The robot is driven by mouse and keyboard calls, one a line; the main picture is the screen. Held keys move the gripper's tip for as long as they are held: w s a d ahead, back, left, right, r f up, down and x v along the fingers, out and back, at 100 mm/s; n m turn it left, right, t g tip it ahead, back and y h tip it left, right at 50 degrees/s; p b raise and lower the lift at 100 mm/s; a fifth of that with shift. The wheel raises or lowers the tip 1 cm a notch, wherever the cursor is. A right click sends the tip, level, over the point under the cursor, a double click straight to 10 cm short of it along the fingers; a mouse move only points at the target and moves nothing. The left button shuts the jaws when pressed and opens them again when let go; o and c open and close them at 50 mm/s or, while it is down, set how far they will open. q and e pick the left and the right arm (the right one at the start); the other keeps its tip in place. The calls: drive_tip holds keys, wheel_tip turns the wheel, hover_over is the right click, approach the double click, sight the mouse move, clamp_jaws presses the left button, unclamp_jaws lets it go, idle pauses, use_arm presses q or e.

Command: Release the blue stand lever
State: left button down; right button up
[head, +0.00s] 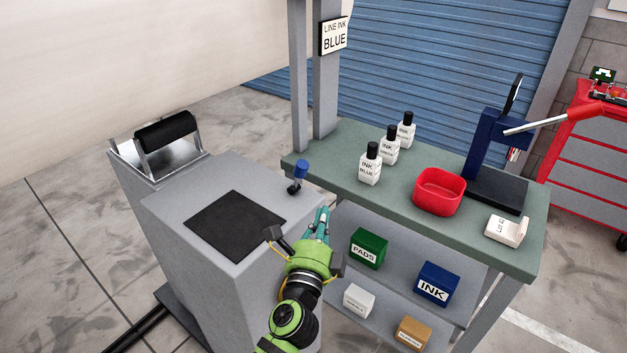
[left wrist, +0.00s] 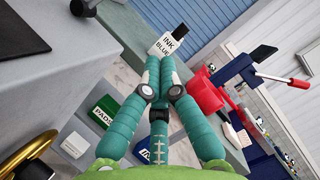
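A small lever with a blue knob (head: 300,170) and a dark base stands upright at the right back corner of the grey stand (head: 170,202). Part of the lever (left wrist: 84,6) shows at the top left edge of the left wrist view. My left gripper (head: 322,212) is in front of the lever and a little to its right, apart from it. In the left wrist view its teal fingers (left wrist: 161,62) meet at the tips with nothing visible between them. My right gripper is in neither view.
A green-topped bench (head: 400,205) right of the stand holds several ink bottles (head: 370,164), a red bowl (head: 439,192) and a dark blue press (head: 484,150). Its lower shelves hold boxes. A black pad (head: 235,224) lies on the stand, with a black roller (head: 166,132) behind.

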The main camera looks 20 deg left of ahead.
sight(300, 176)
use_arm(q)
drive_tip(key=w+a+p, duration=0.1)
drive_tip(key=w, duration=0.1)
drive_tip(key=w+a+r+p, duration=0.1)
drive_tip(key=w+a, duration=0.1)
drive_tip(key=w, duration=0.1)
drive_tip(key=w+a+r, duration=0.1)
drive_tip(key=w, duration=0.2)
drive_tip(key=shift+a+r+p, duration=0.15)
drive_tip(key=shift+r+p, duration=0.05)
drive_tip(key=shift+p, duration=0.2)
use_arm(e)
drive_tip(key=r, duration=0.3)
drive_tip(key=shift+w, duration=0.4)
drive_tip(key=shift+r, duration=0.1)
